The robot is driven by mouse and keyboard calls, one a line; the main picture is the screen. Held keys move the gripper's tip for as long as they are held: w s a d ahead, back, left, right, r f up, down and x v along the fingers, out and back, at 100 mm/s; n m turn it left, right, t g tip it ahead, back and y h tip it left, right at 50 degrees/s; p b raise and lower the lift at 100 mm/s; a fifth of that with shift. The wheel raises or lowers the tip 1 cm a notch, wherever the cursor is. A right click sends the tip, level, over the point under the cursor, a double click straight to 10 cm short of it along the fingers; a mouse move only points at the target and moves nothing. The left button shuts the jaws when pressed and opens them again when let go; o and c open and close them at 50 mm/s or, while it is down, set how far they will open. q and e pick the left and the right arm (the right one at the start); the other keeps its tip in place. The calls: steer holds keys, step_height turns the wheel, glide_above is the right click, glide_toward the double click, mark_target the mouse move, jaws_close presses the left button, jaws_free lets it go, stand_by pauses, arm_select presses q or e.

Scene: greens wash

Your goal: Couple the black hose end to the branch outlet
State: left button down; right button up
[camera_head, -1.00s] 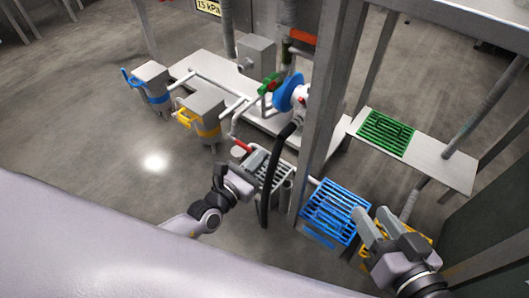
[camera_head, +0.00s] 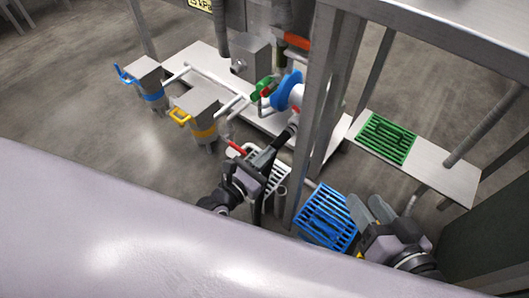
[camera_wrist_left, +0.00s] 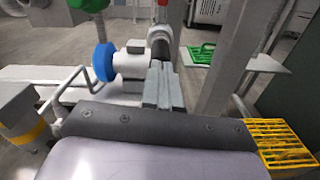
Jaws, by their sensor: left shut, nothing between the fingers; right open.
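The black hose (camera_head: 284,139) runs down from the white branch pipe (camera_head: 296,97) with the blue flange and hangs behind my left gripper. In the left wrist view, a dark hose end (camera_wrist_left: 159,47) sits at a pale ring on the branch outlet (camera_wrist_left: 159,32), just beyond my fingertips. I cannot tell whether it is locked on. My left gripper (camera_head: 266,158) is shut and empty, close to the hose; its fingers also show in the left wrist view (camera_wrist_left: 160,84). My right gripper (camera_head: 372,207) is open and empty beside the blue crate.
A blue crate (camera_head: 327,216) stands right of the grey post (camera_head: 322,100). A green crate (camera_head: 386,138) lies on the bench at right. Containers with blue (camera_head: 153,98) and yellow (camera_head: 203,132) bands stand at left. A white rack (camera_head: 275,182) is behind my left gripper.

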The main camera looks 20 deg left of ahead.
steer(key=shift+s+r, duration=0.1)
arm_select(q)
steer(key=shift+w+d, duration=0.1)
steer(key=shift+w, duration=0.2)
arm_select(e)
steer(key=shift+s+f, duration=0.2)
steer(key=shift+f, duration=0.1)
arm_select(q)
steer(key=shift+s, duration=0.1)
